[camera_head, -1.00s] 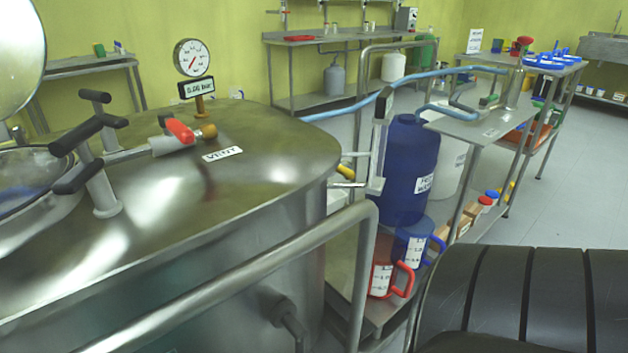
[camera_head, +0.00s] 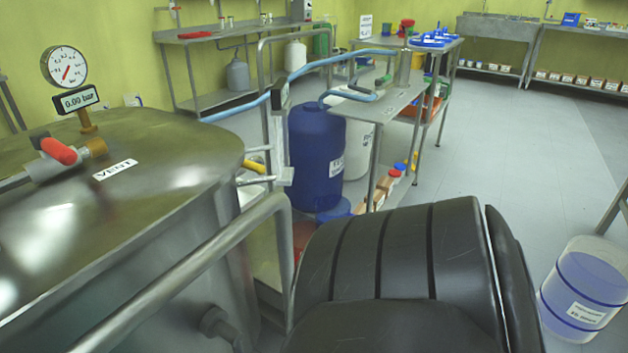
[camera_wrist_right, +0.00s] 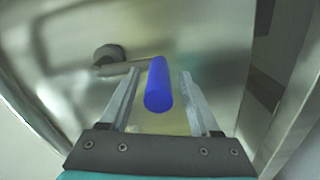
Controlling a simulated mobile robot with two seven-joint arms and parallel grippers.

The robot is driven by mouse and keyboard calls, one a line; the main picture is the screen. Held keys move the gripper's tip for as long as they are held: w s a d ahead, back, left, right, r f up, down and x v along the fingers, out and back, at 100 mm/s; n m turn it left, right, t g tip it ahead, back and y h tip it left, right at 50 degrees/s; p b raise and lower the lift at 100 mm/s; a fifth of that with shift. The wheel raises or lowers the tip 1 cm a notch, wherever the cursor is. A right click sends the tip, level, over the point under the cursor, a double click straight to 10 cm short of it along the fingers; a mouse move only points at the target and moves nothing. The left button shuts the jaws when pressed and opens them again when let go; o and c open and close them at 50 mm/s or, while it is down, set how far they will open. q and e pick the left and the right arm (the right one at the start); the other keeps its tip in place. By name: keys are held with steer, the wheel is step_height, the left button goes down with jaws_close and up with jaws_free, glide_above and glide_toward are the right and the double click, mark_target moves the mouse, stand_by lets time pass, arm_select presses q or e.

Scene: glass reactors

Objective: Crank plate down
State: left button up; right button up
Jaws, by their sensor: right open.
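In the right wrist view my right gripper (camera_wrist_right: 160,76) is open. Its two metal fingers stand on either side of a blue cylindrical handle (camera_wrist_right: 158,88), with a gap visible on each side. The handle points toward the camera; a metal rod with a dark round knob (camera_wrist_right: 109,55) shows just behind and left of it, against a shiny metal surface. I cannot tell how deep the handle sits between the fingers. The right gripper and the blue handle do not show in the head view, and my left gripper is in no view. I cannot make out a plate for certain.
A steel reactor (camera_head: 130,190) with a pressure gauge (camera_head: 66,68) and red-handled vent valve (camera_head: 56,151) stands at left, a metal rail (camera_head: 190,262) before it. A blue drum (camera_head: 315,160) stands beyond. A clear container of blue liquid (camera_head: 585,290) is at right. Floor (camera_head: 520,150) is free beyond.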

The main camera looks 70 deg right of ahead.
steer(key=v, duration=1.3)
steer(key=shift+s, duration=0.35)
